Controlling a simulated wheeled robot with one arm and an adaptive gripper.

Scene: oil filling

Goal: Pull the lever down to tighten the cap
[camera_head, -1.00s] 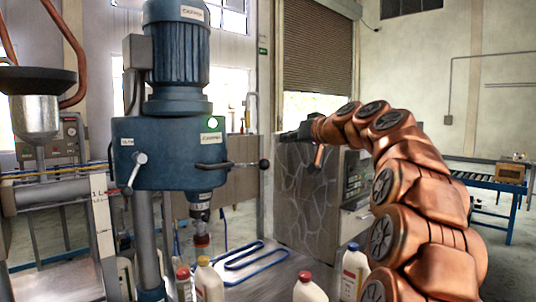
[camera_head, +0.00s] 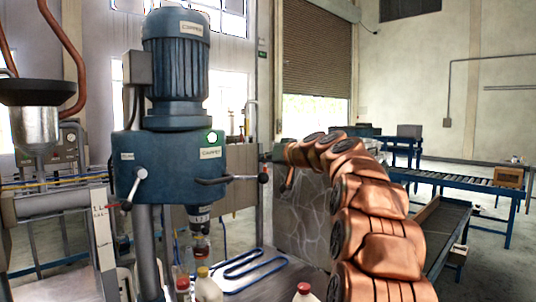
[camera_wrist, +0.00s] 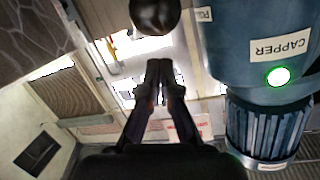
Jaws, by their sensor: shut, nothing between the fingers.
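The blue capper machine (camera_head: 170,170) stands left of centre in the head view. Its lever (camera_head: 228,179) sticks out to the right, nearly level, and ends in a dark round knob (camera_head: 263,178). My gripper (camera_head: 269,155) is just above the knob, at the end of the copper-coloured arm. In the wrist view the gripper fingers (camera_wrist: 159,66) are together and empty. The knob (camera_wrist: 153,14) shows just beyond the fingertips, apart from them in the picture. A red-capped bottle (camera_head: 202,252) is below the capper's spindle (camera_head: 199,215), partly hidden.
Several bottles, one with a yellow cap (camera_head: 207,284) and one with a red cap (camera_head: 304,292), stand at the bottom. A blue bent tube rack (camera_head: 255,264) lies on the table behind. A roller conveyor (camera_head: 455,182) stands at the right. A funnel machine (camera_head: 38,125) is at left.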

